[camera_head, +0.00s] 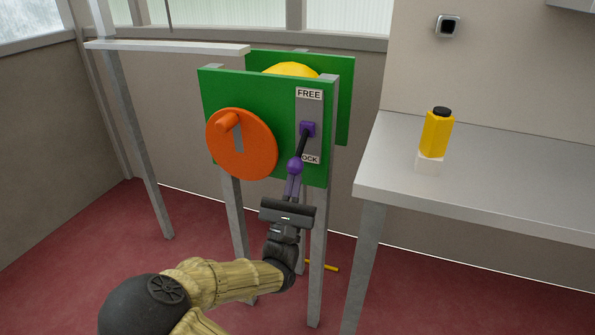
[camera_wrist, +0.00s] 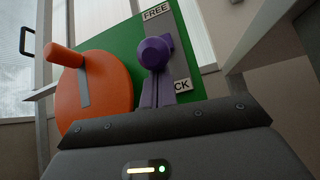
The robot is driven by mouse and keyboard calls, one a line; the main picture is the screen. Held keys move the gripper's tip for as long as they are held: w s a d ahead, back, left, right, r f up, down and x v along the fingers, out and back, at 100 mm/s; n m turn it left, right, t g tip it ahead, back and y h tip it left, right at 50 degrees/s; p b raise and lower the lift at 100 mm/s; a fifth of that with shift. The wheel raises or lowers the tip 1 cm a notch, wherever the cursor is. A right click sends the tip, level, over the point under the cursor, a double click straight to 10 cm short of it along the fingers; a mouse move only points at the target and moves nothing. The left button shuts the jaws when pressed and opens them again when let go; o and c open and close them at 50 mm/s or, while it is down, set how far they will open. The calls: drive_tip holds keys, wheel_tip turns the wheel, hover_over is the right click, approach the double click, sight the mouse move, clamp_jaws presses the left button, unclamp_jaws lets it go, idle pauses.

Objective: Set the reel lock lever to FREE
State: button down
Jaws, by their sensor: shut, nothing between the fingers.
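The reel lock lever has a purple pivot block (camera_head: 308,129) on a grey plate, a dark shaft and a purple ball knob (camera_head: 295,166). It slants down from the pivot, its knob beside the partly covered LOCK label (camera_head: 311,159). The FREE label (camera_head: 309,93) is at the plate's top. My gripper (camera_head: 293,180) is shut and empty, its purple fingers just below the knob. In the wrist view the knob (camera_wrist: 154,53) stands right above the shut fingertips (camera_wrist: 157,82); I cannot tell if they touch. The knob hides the shaft there.
An orange disc (camera_head: 257,153) with a handle is left of the lever on the green panel (camera_head: 215,86). A grey table (camera_head: 490,192) to the right holds a yellow bottle (camera_head: 436,135) on a white block. Metal legs (camera_head: 318,265) stand below the panel.

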drive_tip(key=shift+s, duration=0.15)
drive_tip(key=shift+s+r+g+p, duration=0.1)
drive_tip(key=shift+r+g+p, duration=0.25)
drive_tip(key=shift+p, duration=1.3)
